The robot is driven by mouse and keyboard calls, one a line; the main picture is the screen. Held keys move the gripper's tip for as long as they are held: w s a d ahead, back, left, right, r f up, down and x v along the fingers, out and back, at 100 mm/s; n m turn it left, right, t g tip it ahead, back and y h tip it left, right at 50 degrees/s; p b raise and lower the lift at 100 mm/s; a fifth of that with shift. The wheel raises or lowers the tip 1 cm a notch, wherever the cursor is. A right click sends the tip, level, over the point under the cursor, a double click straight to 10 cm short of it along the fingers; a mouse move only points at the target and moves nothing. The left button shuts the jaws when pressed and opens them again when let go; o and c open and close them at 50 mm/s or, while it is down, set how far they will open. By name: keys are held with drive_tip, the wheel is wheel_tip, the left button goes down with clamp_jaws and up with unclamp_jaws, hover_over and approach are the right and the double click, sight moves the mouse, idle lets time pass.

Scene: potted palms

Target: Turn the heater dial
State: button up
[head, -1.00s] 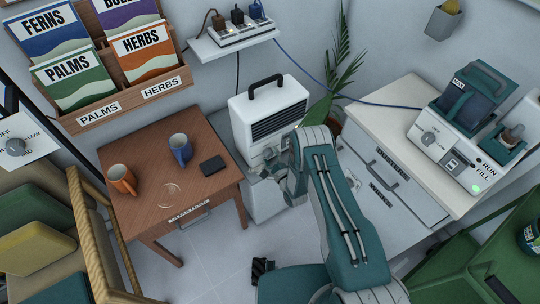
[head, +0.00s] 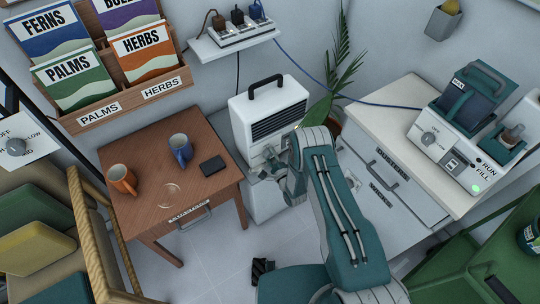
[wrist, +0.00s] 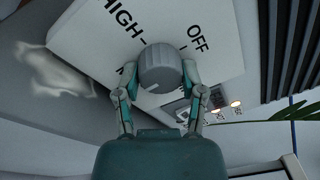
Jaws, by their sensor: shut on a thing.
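The panel's printing reads OFF at upper right and HIGH at upper left. My gripper (wrist: 160,76) is shut on the dial, one finger on each side. In the head view my gripper (head: 268,168) is at the heater's front, and my wrist hides part of it.
A white cabinet (head: 385,165) stands right, with a potted palm (head: 335,85) behind.

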drive_tip(key=n, duration=0.4)
drive_tip(key=shift+s+f, duration=0.1)
drive_tip(key=shift+f, duration=0.1)
drive_tip(key=n, duration=0.5)
drive_tip(key=shift+y, duration=0.4)
drive_tip(key=n, duration=0.4)
drive_tip(key=shift+s+n, duration=0.1)
drive_tip(key=shift+n, duration=0.3)
drive_tip(key=n+y, duration=0.1)
drive_tip(key=n, duration=0.9)
drive_tip(key=shift+g, duration=0.4)
drive_tip(key=n, duration=0.4)
drive_tip(key=shift+n+g+y, duration=0.3)
drive_tip(key=shift+n+y, duration=0.1)
drive_tip(key=n, duration=0.4)
drive_tip(key=shift+n, duration=0.3)
drive_tip(key=shift+a+n+g, duration=0.1)
drive_tip(key=shift+n+g, duration=0.4)
drive_tip(key=shift+n, duration=1.5)
